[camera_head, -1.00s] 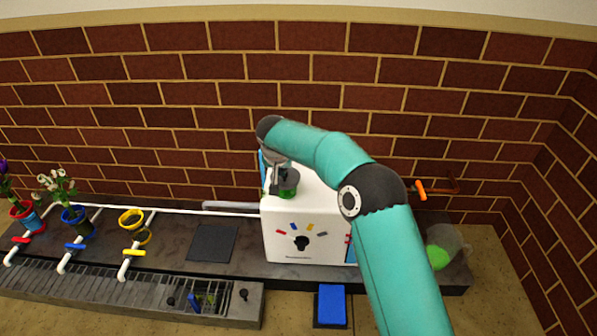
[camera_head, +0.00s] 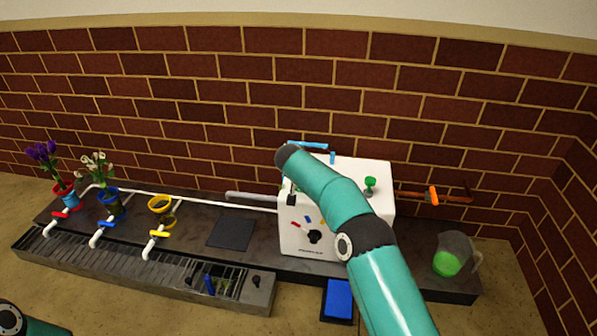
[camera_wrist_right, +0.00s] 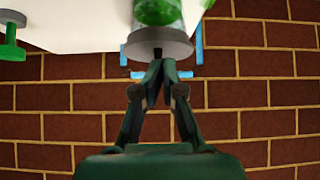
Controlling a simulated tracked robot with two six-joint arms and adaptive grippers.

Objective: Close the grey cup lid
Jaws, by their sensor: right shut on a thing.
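In the right wrist view the grey lid (camera_wrist_right: 160,46) is a flat disc with a small stem. The fingertips of my right gripper (camera_wrist_right: 158,68) are shut on this stem. A clear cup with green contents (camera_wrist_right: 158,10) shows right beyond the disc; I cannot tell whether the lid is seated on it. In the head view my right arm covers most of the lid and cup, at the left of the white box (camera_head: 345,172). Only a dark part of my right gripper (camera_head: 291,199) shows there. My left gripper is out of view.
A green knob (camera_head: 370,183) stands on the box top, and blue bars (camera_head: 308,145) are at its back. A jug with green contents (camera_head: 447,262) stands at right. A dark mat (camera_head: 231,233) is empty.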

